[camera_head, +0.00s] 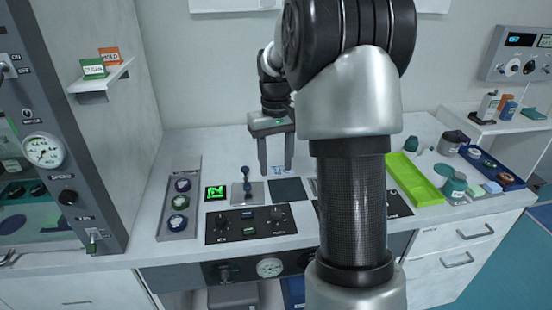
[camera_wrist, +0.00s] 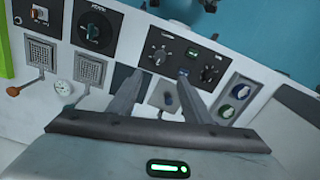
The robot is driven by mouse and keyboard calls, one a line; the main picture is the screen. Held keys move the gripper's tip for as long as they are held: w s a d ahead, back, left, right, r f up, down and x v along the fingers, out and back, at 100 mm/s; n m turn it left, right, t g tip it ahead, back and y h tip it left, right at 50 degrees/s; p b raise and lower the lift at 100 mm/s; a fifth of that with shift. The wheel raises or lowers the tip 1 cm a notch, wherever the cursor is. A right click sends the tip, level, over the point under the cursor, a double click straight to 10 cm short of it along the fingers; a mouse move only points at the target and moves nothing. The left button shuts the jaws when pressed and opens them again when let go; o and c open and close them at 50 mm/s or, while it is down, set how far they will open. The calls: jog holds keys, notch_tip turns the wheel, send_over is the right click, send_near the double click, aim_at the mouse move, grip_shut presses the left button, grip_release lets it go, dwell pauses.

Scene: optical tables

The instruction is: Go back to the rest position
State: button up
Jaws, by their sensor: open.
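My gripper (camera_head: 275,170) hangs over the middle of the white table (camera_head: 225,145), with its two fingers pointing down and spread apart. In the wrist view my gripper (camera_wrist: 165,100) shows two grey fingers with a clear gap and nothing held between them. Below it stand a small joystick-like device on a square plate (camera_head: 240,194) and a dark square pad (camera_head: 288,190). My arm's large links cover the right middle of the head view and hide part of the table.
A grey tray with round pieces (camera_head: 178,210) lies left. A black knob panel (camera_head: 250,224) sits at the front. A green tray (camera_head: 412,180) and a blue tray (camera_head: 492,168) are at right. A tall gauge cabinet (camera_head: 70,140) bounds the left. The table's back left is clear.

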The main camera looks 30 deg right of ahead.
jog(key=shift+r, duration=0.3)
jog(key=s+a+r+t+p, duration=0.2)
jog(key=s+a+r+p, duration=0.1)
jog(key=s+a+r, duration=0.4)
jog(key=s+a+r+t+p, duration=0.2)
jog(key=s+a+r+p, duration=0.15)
jog(key=s+r, duration=0.55)
jog(key=s+a+r+t+p, duration=0.1)
jog(key=s+a+p, duration=0.1)
jog(key=s+a, duration=0.2)
jog(key=s, duration=0.3)
jog(key=shift+s+r+n+t, duration=0.25)
jog(key=shift+s+n+t, duration=0.05)
jog(key=shift+s+n, duration=0.1)
jog(key=shift+a, duration=0.15)
